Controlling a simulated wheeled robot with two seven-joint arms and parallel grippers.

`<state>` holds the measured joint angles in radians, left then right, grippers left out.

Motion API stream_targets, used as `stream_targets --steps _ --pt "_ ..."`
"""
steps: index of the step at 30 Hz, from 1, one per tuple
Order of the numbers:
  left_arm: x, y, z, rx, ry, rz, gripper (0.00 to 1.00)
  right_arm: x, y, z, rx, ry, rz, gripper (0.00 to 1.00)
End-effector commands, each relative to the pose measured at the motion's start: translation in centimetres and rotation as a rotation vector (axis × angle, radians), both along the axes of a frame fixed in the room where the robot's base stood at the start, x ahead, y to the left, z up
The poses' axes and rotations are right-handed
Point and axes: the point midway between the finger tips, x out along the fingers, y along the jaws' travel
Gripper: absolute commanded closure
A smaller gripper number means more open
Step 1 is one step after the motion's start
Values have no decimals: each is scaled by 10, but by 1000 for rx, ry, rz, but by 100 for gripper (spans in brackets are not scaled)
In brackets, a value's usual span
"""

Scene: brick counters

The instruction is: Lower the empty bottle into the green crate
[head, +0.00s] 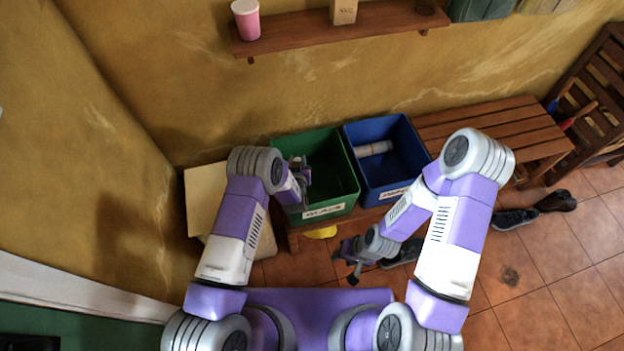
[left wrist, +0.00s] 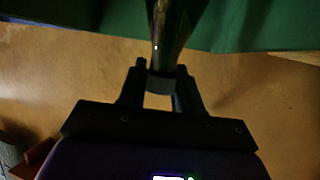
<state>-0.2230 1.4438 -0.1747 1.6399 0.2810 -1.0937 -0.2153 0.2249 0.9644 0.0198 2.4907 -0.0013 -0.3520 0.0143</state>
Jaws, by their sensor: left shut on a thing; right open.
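The green crate (head: 343,180) stands against the wall, with a white label on its front. My left gripper (head: 302,172) shows over the crate's left part in the head view. In the left wrist view my left gripper (left wrist: 161,88) is shut on the dark glassy bottle (left wrist: 173,28), with the green crate (left wrist: 245,25) behind it. The bottle's far end is cut off by that view's top edge, and I cannot make it out in the head view. My right gripper (head: 348,262) is open and empty, low in front of the crates.
A blue crate (head: 407,150) with a pale roll (head: 373,149) stands right of the green one. A wooden bench (head: 490,130) is at right. A shelf (head: 340,28) with a pink cup (head: 246,20) hangs above. Shoes (head: 515,219) lie on the floor.

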Motion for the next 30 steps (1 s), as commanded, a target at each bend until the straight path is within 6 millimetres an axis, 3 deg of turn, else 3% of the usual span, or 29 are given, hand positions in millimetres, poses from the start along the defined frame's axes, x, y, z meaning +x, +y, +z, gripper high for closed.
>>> stream_targets --steps 3,4,9,20,25,30 --pt "0 0 1 0 -2 0 100 0 0 0 0 0 0 57" --pt "0 0 1 0 -2 0 62 0 0 0 0 0 0 57" --pt "0 0 1 0 -1 0 37 0 0 0 0 0 0 57" --pt "0 0 4 0 1 -1 37 0 0 0 0 0 0 57" --pt "0 0 25 0 0 -1 37 0 0 0 0 0 0 57" --pt "1 0 59 -2 -3 0 37 0 0 0 0 0 0 57"
